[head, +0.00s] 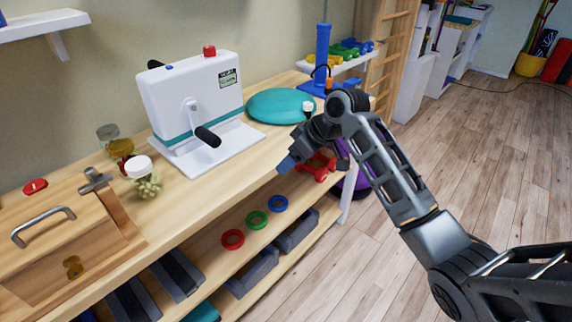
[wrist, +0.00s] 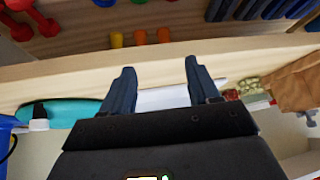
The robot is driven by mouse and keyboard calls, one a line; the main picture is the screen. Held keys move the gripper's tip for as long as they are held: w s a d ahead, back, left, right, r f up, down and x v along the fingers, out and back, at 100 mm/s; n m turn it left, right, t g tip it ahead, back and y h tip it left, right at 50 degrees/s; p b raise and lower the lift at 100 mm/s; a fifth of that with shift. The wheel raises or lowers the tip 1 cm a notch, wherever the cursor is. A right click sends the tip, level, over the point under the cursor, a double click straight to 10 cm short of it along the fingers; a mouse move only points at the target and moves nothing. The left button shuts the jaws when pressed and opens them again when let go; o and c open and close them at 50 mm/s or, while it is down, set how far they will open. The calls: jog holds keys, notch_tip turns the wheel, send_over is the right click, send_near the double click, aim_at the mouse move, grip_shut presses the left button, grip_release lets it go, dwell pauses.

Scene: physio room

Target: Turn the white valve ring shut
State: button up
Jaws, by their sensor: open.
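A small white ring-like piece (head: 308,105) with a dark part stands between the teal disc and the blue pump in the head view, partly behind my arm. It seems to be the valve ring, but it is too small to be sure. In the wrist view a white piece (wrist: 38,125) with a black part shows at the left, beside the teal disc. My gripper (head: 287,163) is open and empty, near the front edge of the bench, forward and left of the white piece. The wrist view shows its two fingers (wrist: 159,68) apart with nothing held.
The teal disc (head: 284,105) and white crank machine (head: 192,100) stand on the wooden bench (head: 205,200). The blue pump (head: 322,55) is behind my gripper. A jar (head: 143,178) and wooden box (head: 60,250) stand left. Coloured rings (head: 257,220) lie on the shelf below.

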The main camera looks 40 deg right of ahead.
jog(key=shift+w+a+f, duration=0.1)
jog(key=shift+a+f, duration=0.05)
jog(key=shift+a, duration=0.4)
jog(key=shift+w+a+f, duration=0.1)
jog(key=shift+a+f, duration=0.05)
jog(key=shift+a, duration=0.4)
